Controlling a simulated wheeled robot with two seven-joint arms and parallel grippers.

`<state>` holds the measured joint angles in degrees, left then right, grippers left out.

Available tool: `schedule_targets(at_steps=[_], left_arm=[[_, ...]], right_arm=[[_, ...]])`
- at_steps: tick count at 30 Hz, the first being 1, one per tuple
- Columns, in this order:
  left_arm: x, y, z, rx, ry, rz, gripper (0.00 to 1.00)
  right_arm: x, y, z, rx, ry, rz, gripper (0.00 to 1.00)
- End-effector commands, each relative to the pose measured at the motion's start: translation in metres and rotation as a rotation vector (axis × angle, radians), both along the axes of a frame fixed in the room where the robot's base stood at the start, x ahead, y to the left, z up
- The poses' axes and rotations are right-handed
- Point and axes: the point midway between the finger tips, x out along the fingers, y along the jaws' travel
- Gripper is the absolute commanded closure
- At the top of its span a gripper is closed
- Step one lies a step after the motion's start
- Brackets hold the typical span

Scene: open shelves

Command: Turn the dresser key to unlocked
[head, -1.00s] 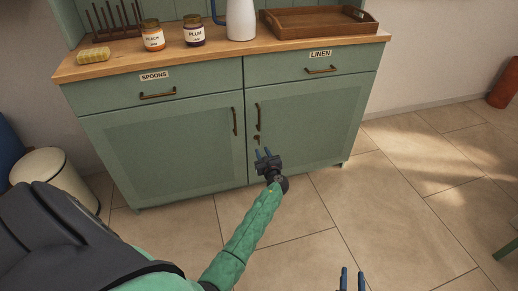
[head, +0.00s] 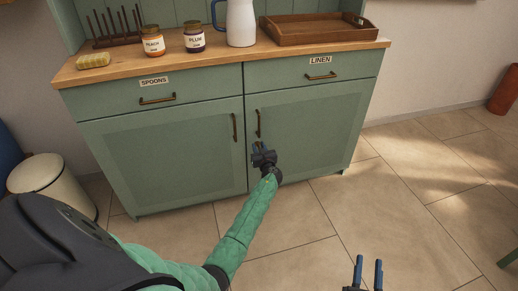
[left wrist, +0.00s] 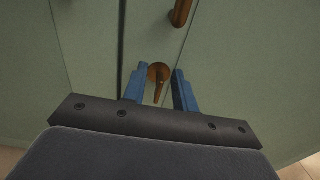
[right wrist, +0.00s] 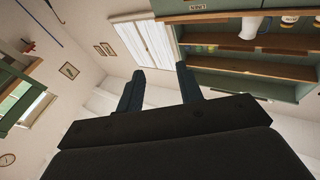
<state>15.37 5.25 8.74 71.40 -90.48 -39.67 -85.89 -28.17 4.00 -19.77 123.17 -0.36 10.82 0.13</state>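The green dresser (head: 165,155) stands ahead with both lower doors shut. The bronze key (left wrist: 159,74) is on the right door near the gap between the doors, its round part at the top and a narrow part pointing down. My left gripper (head: 259,147) is in front of the right door, below the handles, and hides the key in the head view. In the left wrist view its blue fingers (left wrist: 160,82) are open, one on each side of the key, with gaps showing. My right gripper (head: 369,264) is open and empty, low and away from the dresser.
Bronze handles on the right door (head: 258,123) and left door (head: 235,127) are just above my left gripper. Jars, a jug (head: 240,23) and a wooden tray (head: 312,28) stand on top. A cream bin (head: 55,185) is at the left. Floor at right is clear.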

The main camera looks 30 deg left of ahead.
Motion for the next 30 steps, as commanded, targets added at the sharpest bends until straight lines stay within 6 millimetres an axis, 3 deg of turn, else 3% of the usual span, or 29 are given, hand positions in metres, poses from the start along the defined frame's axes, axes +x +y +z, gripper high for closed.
schedule_targets(at_steps=[10, 15, 26, 30], left_arm=[[0.001, 0.002, 0.0, 0.0, 0.0, 0.0, 0.72], [0.001, 0.001, 0.0, 0.0, 0.0, -0.001, 1.0], [0.001, 0.001, -0.001, -0.009, -0.011, -0.001, 1.0], [0.001, 0.002, -0.001, -0.03, -0.036, -0.001, 1.0]], right_arm=[[0.0, 0.0, 0.005, 0.004, -0.015, -0.001, 0.64], [0.0, 0.0, 0.005, 0.004, -0.015, -0.001, 0.64], [-0.001, -0.001, 0.008, 0.006, -0.032, -0.002, 0.64], [-0.003, -0.003, 0.047, 0.036, -0.147, -0.009, 0.64]])
